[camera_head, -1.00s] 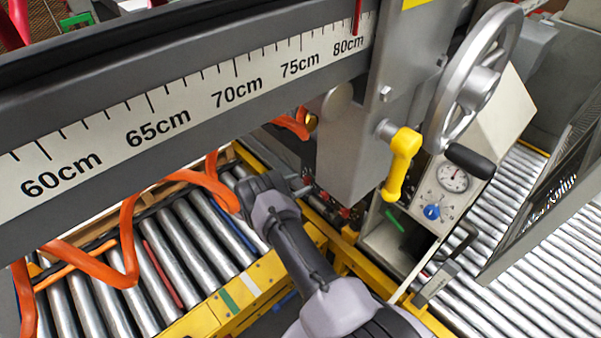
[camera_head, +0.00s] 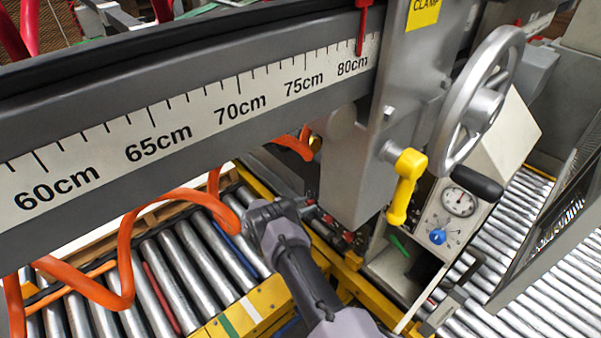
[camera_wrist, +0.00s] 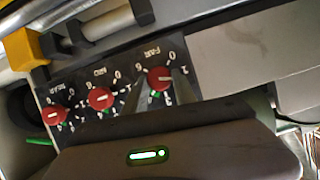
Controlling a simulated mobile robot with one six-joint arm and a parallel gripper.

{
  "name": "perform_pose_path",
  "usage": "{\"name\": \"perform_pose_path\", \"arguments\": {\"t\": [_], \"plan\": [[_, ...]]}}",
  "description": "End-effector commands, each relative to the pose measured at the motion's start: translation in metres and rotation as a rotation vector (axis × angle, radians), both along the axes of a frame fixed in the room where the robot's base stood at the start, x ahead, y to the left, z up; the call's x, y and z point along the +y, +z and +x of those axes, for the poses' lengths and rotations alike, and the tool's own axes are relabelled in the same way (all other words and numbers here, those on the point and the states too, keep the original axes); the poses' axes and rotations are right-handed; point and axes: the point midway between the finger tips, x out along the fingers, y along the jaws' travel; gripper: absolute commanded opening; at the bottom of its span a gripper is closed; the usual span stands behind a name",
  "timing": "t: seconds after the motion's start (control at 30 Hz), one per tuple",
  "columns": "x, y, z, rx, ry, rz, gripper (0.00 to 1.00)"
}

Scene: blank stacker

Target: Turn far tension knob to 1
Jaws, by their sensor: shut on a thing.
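The far tension knob (camera_wrist: 160,78) is red with a white line on its face, under an upside-down "FAR" label in the wrist view. My gripper (camera_wrist: 162,86) has a finger on each side of it and is shut on it. The white line lies roughly level in the picture; which number it points at is not clear. In the head view my gripper (camera_head: 306,206) reaches to the row of small red knobs below the grey column, with its fingertips partly hidden.
The red mid knob (camera_wrist: 100,98) and near knob (camera_wrist: 53,115) sit to the left. A grey column (camera_head: 355,165) with a yellow handle (camera_head: 405,185) stands close by my gripper. An orange hose (camera_head: 125,250) hangs over the rollers (camera_head: 190,265) at left.

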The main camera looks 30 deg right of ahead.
Motion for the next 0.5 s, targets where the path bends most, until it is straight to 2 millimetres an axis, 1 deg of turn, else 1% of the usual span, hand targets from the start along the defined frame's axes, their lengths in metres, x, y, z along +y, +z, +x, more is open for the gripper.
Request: {"name": "perform_pose_path", "arguments": {"t": [0.03, 0.2, 0.3, 0.5], "plan": [[-0.0003, -0.0039, -0.0016, 0.049, -0.004, -0.005, 0.0], [-0.0005, -0.0046, -0.0017, 0.203, -0.005, -0.026, 0.0], [-0.0004, -0.0045, -0.0021, 0.237, -0.005, -0.029, 0.0], [-0.0006, -0.0049, -0.0031, 0.241, -0.007, -0.028, 0.0]]}}
